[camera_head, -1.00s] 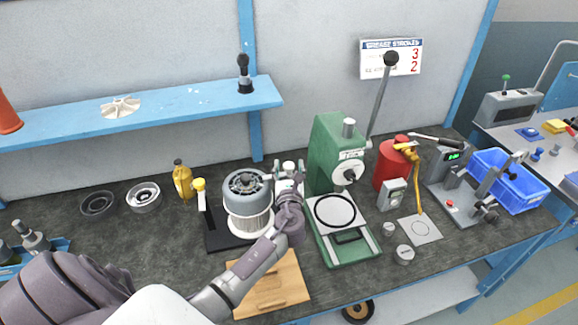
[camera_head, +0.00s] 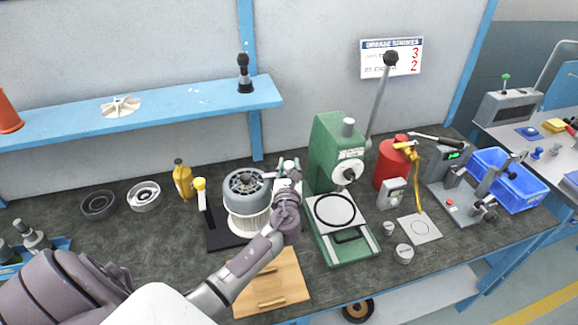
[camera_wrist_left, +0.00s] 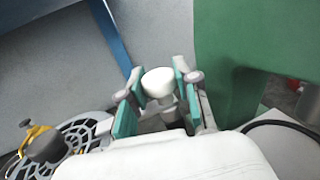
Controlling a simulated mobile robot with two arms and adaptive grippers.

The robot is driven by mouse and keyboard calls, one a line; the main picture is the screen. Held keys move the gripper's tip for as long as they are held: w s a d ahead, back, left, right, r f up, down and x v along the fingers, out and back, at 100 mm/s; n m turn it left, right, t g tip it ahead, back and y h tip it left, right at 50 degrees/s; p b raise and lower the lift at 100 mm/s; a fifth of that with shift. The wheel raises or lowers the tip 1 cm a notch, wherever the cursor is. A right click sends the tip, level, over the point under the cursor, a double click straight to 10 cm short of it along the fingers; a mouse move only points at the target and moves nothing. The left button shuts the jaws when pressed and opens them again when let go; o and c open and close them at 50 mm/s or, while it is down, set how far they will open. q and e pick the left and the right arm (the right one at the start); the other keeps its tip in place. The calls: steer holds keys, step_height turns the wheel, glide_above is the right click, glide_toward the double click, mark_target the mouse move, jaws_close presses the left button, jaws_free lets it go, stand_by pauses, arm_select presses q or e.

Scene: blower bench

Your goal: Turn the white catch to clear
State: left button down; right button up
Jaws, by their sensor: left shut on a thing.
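The white catch shows as a rounded white knob (camera_wrist_left: 158,82) in the left wrist view. It sits between the two green-padded fingers of my left gripper (camera_wrist_left: 158,95), which is shut on it. The blower stands upright on a black base (camera_head: 216,236). What the catch is mounted on is hidden. My right gripper is not in view.
The green press (camera_head: 325,150) stands close to the right of my left gripper. A wooden board (camera_head: 285,278) lies in front. A yellow bottle (camera_head: 182,180) stands behind left; a blue shelf (camera_head: 160,103) is above.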

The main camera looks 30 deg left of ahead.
arm_select(q)
steer(key=shift+a+r+m+t+h, duration=0.15)
steer(key=shift+m+t+h, duration=0.4)
steer(key=shift+h, duration=0.35)
steer(key=shift+m+t+h, duration=0.25)
steer(key=shift+m+h, duration=0.3)
steer(key=shift+h, duration=0.15)
steer(key=shift+f+m+t+h, duration=0.2)
steer(key=shift+m+t+h, duration=0.1)
steer(key=shift+m+h, duration=0.3)
steer(key=shift+d+m+h+b, duration=0.2)
steer(key=shift+m+h+b, duration=0.1)
steer(key=shift+h, duration=0.4)
steer(key=c, duration=0.8)
jaws_free()
